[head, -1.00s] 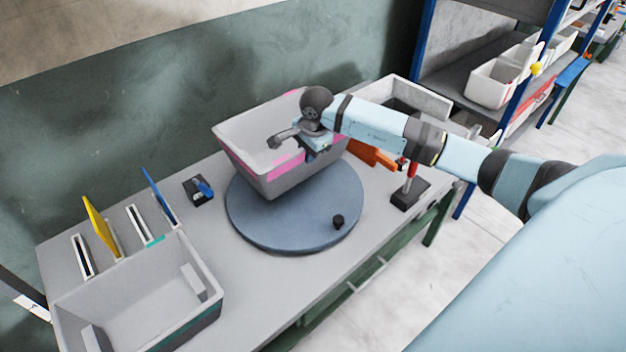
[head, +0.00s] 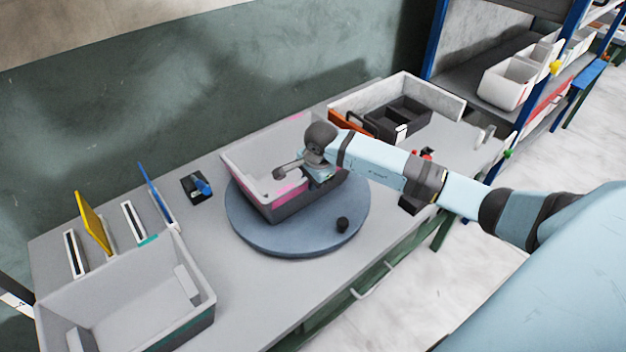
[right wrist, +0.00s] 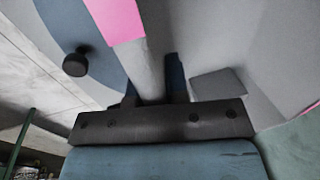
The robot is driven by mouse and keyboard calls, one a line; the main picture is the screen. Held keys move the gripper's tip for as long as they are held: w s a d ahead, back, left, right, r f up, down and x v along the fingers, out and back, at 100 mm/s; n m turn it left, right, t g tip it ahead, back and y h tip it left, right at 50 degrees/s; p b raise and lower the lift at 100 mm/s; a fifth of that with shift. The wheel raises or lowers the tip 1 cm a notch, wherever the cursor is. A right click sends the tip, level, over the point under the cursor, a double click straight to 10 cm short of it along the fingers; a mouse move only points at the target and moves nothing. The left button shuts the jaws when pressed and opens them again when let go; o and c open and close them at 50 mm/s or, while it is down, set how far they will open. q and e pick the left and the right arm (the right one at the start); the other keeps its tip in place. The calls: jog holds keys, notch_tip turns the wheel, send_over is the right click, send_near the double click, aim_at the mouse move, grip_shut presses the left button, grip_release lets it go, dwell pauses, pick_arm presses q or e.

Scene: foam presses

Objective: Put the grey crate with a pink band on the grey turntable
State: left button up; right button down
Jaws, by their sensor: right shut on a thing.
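The grey crate with a pink band (head: 290,206) is over the grey turntable (head: 245,228) in the head view, looks level and appears to rest on it. A small gap underneath cannot be ruled out. My right gripper (head: 298,173) is shut on the crate's near wall, one finger inside and the other outside. In the right wrist view the wall (right wrist: 150,72) runs between the fingers, with the pink band (right wrist: 117,18) beside them. The turntable (right wrist: 75,28) shows below at left. My left gripper is not in view.
A black knob (head: 342,224) stands on the turntable's near right part. A grey bin with black compartments (head: 447,97) is at back right.

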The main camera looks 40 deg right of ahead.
jog(key=shift+a+f, duration=0.1)
jog(key=c, duration=1.1)
grip_release()
jog(key=shift+f, duration=0.1)
